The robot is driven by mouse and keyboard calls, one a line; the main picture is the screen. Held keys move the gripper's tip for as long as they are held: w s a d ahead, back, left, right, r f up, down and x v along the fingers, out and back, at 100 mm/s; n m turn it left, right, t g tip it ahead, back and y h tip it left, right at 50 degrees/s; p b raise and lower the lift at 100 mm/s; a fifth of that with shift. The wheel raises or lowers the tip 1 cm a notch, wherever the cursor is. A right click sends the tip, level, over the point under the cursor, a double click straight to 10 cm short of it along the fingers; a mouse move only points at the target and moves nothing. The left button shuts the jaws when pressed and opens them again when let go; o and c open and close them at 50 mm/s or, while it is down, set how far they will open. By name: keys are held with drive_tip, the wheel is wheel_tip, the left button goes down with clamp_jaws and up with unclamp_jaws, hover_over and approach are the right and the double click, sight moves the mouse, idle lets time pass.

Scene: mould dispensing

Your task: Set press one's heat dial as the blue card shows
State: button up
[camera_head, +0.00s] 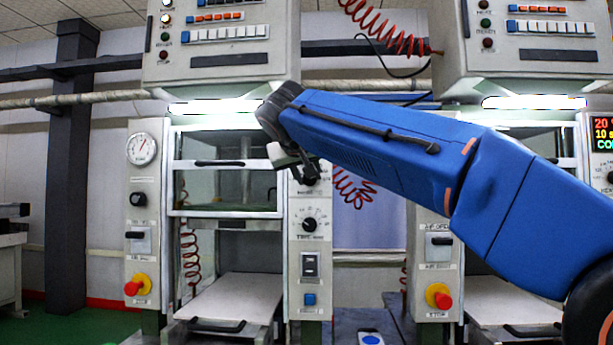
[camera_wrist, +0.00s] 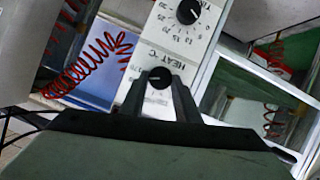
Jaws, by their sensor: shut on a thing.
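My gripper (camera_head: 302,172) is at the upper part of the left press's control panel (camera_head: 294,262). In the wrist view its two dark fingers (camera_wrist: 158,84) are shut on the black knob of the heat dial (camera_wrist: 158,77), one on each side. The label "HEAT °C" shows upside down beside the knob. The knob's pointer and most of its scale are hidden by the fingers. A white piece with a blue oval (camera_head: 371,339) is cut off at the bottom of the head view; I cannot tell whether it is the blue card.
The time dial (camera_head: 310,225) is just below the heat dial; it also shows in the wrist view (camera_wrist: 188,12). Below it are a rocker switch (camera_head: 310,265) and a blue button (camera_head: 310,299). Red coiled hoses (camera_wrist: 90,65) hang nearby. A second press stands at right, with a lit display (camera_head: 603,135).

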drive_tip(key=m+y, duration=0.2)
drive_tip(key=m, duration=0.1)
drive_tip(key=shift+d+f, duration=0.15)
drive_tip(key=shift+d, duration=0.1)
drive_tip(key=shift+y, duration=0.3)
idle(0.3)
drive_tip(key=o, duration=1)
drive_tip(key=shift+o, duration=0.2)
drive_tip(key=shift+s, duration=0.1)
drive_tip(key=v, duration=1.7)
drive_tip(key=shift+s, duration=0.1)
